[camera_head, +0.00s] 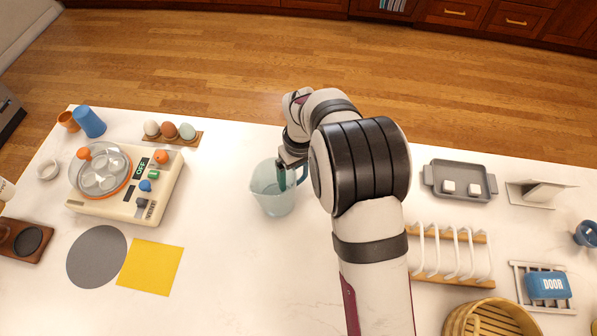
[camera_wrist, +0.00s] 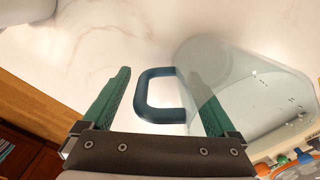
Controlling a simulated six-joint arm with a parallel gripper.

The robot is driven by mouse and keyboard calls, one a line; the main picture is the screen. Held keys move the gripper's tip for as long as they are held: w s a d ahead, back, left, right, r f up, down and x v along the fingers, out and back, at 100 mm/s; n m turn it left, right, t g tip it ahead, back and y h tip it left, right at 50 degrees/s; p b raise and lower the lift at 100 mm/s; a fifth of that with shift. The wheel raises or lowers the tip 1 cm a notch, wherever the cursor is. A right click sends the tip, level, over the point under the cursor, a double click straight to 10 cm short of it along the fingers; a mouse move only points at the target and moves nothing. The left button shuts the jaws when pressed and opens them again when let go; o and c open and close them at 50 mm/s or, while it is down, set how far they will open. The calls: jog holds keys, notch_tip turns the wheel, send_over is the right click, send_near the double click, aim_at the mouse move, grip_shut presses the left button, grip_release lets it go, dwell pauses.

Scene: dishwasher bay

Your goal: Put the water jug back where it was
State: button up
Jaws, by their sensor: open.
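The water jug (camera_head: 268,190) is a clear, bluish jug with a dark blue handle, standing on the white counter left of my arm in the head view. In the wrist view its clear body (camera_wrist: 245,95) fills the right side and its handle (camera_wrist: 143,95) shows in the middle. My gripper (camera_wrist: 160,98) is open, with one green finger on each side of the handle. The right finger overlaps the jug's body in the picture; I cannot tell whether it touches. In the head view my gripper (camera_head: 288,168) is at the jug's handle side, partly hidden by my arm.
Left of the jug are an egg cooker (camera_head: 125,185), a wooden egg holder (camera_head: 172,138), a grey round mat (camera_head: 96,257) and a yellow square (camera_head: 150,266). Right of my arm are a grey tray (camera_head: 460,197), a white-pronged rack (camera_head: 450,271) and a basket (camera_head: 490,318). Counter around the jug is clear.

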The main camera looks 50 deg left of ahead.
notch_tip(320, 180, up, 12)
jog(key=shift+w+f, duration=0.1)
jog(key=shift+w, duration=0.05)
jog(key=shift+w+d+r, duration=0.1)
jog(key=shift+d+r, duration=0.15)
jog(key=shift+r, duration=0.1)
jog(key=w+d+r+m, duration=0.3)
jog(key=d+r+m, duration=0.15)
jog(key=d, duration=0.65)
jog(key=w+d+r+m, duration=0.2)
jog(key=d+r+m, duration=0.25)
jog(key=d, duration=0.65)
jog(key=s+d+f+m+y, duration=0.1)
jog(key=s+d+f+m, duration=0.2)
jog(key=s+d+m, duration=0.9)
jog(key=d+m, duration=0.1)
jog(key=d, duration=0.4)
jog(key=shift+s+y, duration=0.3)
jog(key=shift+s, duration=0.1)
